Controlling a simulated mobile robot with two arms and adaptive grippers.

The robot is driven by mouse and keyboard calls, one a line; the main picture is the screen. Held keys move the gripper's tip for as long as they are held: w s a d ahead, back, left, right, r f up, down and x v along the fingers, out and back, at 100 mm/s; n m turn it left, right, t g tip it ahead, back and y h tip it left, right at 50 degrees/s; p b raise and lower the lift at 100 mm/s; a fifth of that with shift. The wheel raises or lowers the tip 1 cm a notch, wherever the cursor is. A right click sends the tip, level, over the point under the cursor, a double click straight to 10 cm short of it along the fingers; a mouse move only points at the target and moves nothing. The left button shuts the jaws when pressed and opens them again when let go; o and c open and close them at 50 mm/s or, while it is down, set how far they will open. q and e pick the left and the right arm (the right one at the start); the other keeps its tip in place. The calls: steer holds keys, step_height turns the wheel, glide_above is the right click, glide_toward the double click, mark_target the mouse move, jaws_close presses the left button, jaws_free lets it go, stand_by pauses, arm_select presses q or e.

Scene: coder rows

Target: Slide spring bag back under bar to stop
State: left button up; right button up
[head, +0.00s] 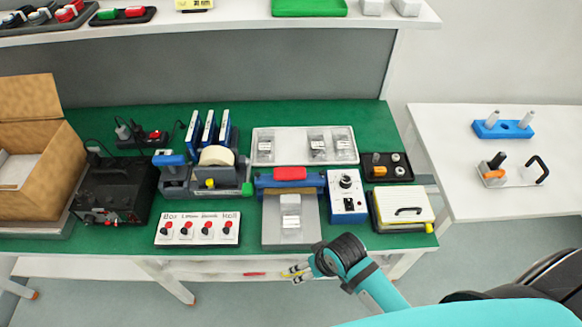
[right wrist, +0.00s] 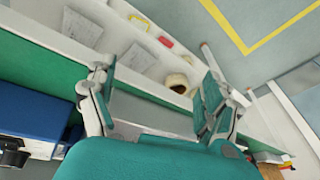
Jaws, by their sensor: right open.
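A small clear bag (head: 291,222) with a pale label lies on the grey plate (head: 272,236) of the sealer, just in front of the bar. The blue bar (head: 263,181) with a red grip (head: 290,174) crosses the back of the plate. I cannot make out the spring inside the bag or the stop behind the bar. My right gripper (head: 293,272) is in front of the table's front edge, below and apart from the bag. It is open and empty; in the right wrist view its two fingers (right wrist: 160,84) stand wide apart. My left gripper is not in view.
A white tray (head: 288,143) with several bags lies behind the bar. A blue-white control box (head: 348,208) stands right of the plate, a white switch panel (head: 198,239) left. A tape dispenser (head: 175,186) stands farther left. Below the table edge, a low shelf (right wrist: 135,45) holds small items.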

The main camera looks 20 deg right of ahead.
steer(key=w+a+r+m+g+y, duration=0.1)
steer(key=w+a+r, duration=0.5)
steer(key=w+r, duration=0.45)
step_height(320, 180, up, 12)
steer(key=f+m+g+h+p, duration=0.1)
steer(key=m+g+h+p, duration=0.1)
steer(key=m+h, duration=0.1)
glide_above(291, 218)
steer(key=shift+r, duration=0.25)
step_height(291, 218, down, 18)
steer(key=shift+r+p, duration=0.25)
steer(key=shift+p, duration=0.25)
steer(key=shift+c, duration=0.2)
